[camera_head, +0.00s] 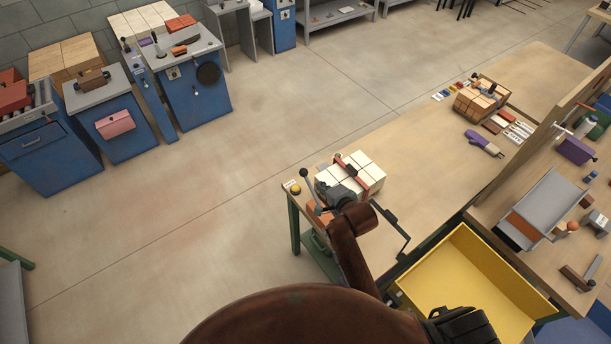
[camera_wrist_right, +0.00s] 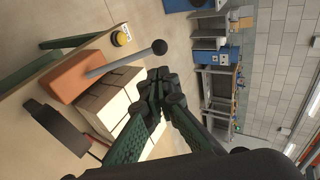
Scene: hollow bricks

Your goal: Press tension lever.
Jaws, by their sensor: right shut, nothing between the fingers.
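The tension lever (camera_head: 307,180) is a thin grey rod with a black ball knob, at the near-left corner of the long wooden table. In the wrist view the lever (camera_wrist_right: 118,64) rises at a slant from an orange-brown block (camera_wrist_right: 82,76). My right gripper (camera_head: 337,193) is over this corner, just right of the lever. In the wrist view its fingers (camera_wrist_right: 163,86) are shut together and empty, with the knob just beyond the tips and apparently apart from them. A strapped stack of pale bricks (camera_head: 363,164) stands beside it, partly hidden by the gripper. My left gripper is out of view.
A yellow button (camera_head: 296,189) sits on the table corner beside the lever. A yellow bin (camera_head: 470,278) stands right of my arm. Floor to the left is clear.

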